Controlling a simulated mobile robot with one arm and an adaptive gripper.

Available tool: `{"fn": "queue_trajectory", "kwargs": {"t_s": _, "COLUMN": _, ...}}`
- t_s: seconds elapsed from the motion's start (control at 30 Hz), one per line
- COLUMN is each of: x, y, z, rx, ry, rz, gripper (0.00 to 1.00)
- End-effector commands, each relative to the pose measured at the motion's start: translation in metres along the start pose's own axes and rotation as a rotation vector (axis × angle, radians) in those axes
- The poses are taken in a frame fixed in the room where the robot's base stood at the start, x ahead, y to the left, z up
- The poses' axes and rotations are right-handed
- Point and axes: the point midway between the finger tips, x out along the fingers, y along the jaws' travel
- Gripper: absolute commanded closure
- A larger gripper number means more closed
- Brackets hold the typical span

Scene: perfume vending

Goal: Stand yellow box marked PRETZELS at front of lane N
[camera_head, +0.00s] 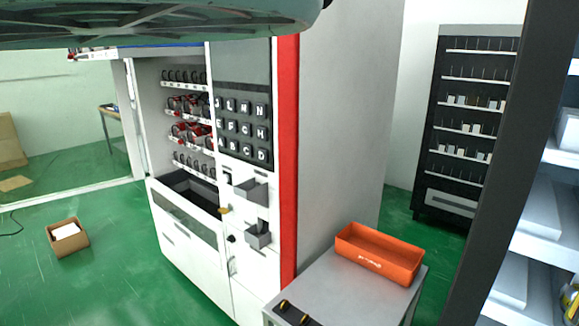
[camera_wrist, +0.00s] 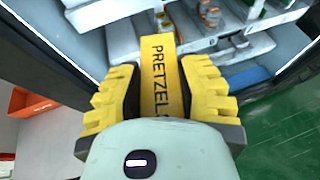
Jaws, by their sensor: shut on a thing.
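The yellow box marked PRETZELS (camera_wrist: 158,65) shows in the wrist view, held between the two yellow ridged fingers of my gripper (camera_wrist: 158,88). My gripper is shut on it, and its lettering runs along the face toward the camera. In the wrist view, shelves are beyond it. The white vending machine (camera_head: 340,110) stands in the head view with red-trimmed edge, its lanes (camera_head: 188,105) visible at the left through the open front. A black panel of lettered keys (camera_head: 243,125) includes an N at its top right. Lane N itself cannot be picked out.
An orange bin (camera_head: 378,254) sits on a grey table (camera_head: 345,295) beside the machine, with a dark object at its near edge. White shelves (camera_head: 540,235) stand at the right. A cardboard box (camera_head: 68,241) is on the green floor (camera_head: 110,280), otherwise largely clear at left.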

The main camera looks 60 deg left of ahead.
Motion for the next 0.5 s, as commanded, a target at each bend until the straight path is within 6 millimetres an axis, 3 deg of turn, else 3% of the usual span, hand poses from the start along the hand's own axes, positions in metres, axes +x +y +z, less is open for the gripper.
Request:
{"fn": "queue_trajectory", "kwargs": {"t_s": 0.03, "x": -0.007, "y": -0.002, "z": 0.020, "rx": -0.003, "ry": -0.002, "rz": 0.003, "gripper": 1.00}}
{"fn": "queue_trajectory", "kwargs": {"t_s": 0.5, "x": -0.054, "y": -0.005, "z": 0.140, "rx": -0.054, "ry": 0.003, "rz": 0.127, "gripper": 1.00}}
